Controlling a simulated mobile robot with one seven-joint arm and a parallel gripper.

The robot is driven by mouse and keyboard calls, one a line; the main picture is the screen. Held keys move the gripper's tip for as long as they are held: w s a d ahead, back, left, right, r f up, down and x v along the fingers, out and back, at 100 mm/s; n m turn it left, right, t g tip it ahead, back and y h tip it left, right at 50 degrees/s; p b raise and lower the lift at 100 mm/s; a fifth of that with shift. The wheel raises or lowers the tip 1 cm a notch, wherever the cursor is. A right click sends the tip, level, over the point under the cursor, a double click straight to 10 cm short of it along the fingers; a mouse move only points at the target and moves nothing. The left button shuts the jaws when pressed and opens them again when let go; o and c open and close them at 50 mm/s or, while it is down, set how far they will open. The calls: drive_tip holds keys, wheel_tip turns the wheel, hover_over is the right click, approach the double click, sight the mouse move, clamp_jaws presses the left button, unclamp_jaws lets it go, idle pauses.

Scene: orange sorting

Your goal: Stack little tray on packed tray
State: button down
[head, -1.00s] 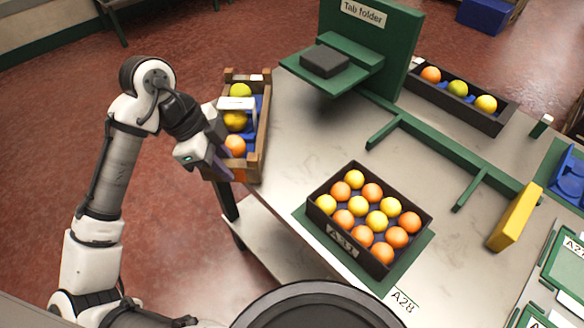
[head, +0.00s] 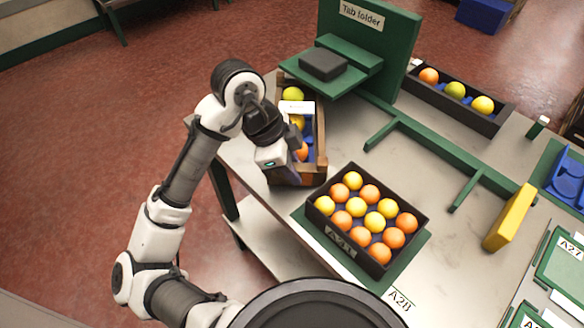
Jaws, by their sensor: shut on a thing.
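The little tray (head: 319,158) is a brown wooden box with a blue liner and a few fruits, green, yellow and orange. My gripper (head: 293,167) is shut on its near left part, and the arm partly covers the tray. The tray is over the table's left end, up and left of the packed tray; its height above the table is hard to tell. The packed tray (head: 341,240) is a dark box full of orange and yellow fruits in rows. It sits on a green mat (head: 417,249) near the table's front edge.
A green stand (head: 366,50) with a shelf bearing a dark block (head: 323,65) is close behind the little tray. A long dark tray (head: 459,104) with 3 fruits, green rails (head: 425,136) and a yellow block (head: 509,217) lie to the right. The tabletop between is clear.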

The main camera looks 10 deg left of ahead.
drive_tip(key=shift+f, duration=0.55)
drive_tip(key=c, duration=1.3)
unclamp_jaws()
drive_tip(key=shift+o, duration=0.2)
drive_tip(key=v, duration=1.2)
drive_tip(key=shift+a, duration=0.15)
